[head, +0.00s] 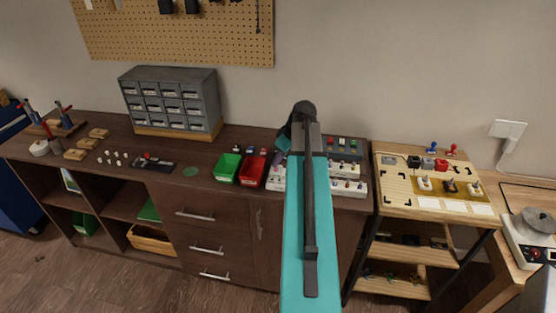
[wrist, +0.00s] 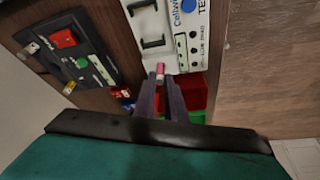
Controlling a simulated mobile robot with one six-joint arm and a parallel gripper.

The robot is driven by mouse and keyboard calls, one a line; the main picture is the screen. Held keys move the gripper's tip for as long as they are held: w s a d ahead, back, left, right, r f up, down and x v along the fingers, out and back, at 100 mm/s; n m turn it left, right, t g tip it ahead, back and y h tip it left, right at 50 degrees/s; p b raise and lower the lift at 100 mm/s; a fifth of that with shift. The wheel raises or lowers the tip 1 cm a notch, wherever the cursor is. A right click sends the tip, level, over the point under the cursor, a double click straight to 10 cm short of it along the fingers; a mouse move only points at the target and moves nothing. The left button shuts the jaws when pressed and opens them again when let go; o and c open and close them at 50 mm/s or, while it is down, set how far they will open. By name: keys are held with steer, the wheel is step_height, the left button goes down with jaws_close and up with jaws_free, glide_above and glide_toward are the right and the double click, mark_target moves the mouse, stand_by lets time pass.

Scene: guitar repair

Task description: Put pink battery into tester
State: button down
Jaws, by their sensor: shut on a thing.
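In the wrist view, a pink battery (wrist: 160,69) with a pale end is between the tips of my gripper (wrist: 160,82), which is shut on it. Beyond the fingertips lies a white tester (wrist: 170,35) with black clip-like brackets, dark round holes and partly cut-off lettering. The battery's tip overlaps the tester's near edge in this view; I cannot tell whether they touch. White panels (head: 275,184) show on both sides of the arm on the dark bench.
A red bin (head: 253,169) and a green bin (head: 227,167) stand left of the white panels. The red bin also shows beside my fingers in the wrist view (wrist: 196,92). A black panel (wrist: 82,62) lies left of the tester. A grey drawer cabinet (head: 171,99) stands farther left.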

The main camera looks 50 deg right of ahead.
steer(key=shift+f, duration=0.35)
stand_by(0.3)
steer(key=c, duration=1.3)
jaws_free()
steer(key=shift+c, duration=0.2)
steer(key=shift+r, duration=0.15)
step_height(320, 180, up, 7)
steer(key=p, duration=0.3)
steer(key=shift+s+f, duration=0.1)
steer(key=shift+f, duration=0.1)
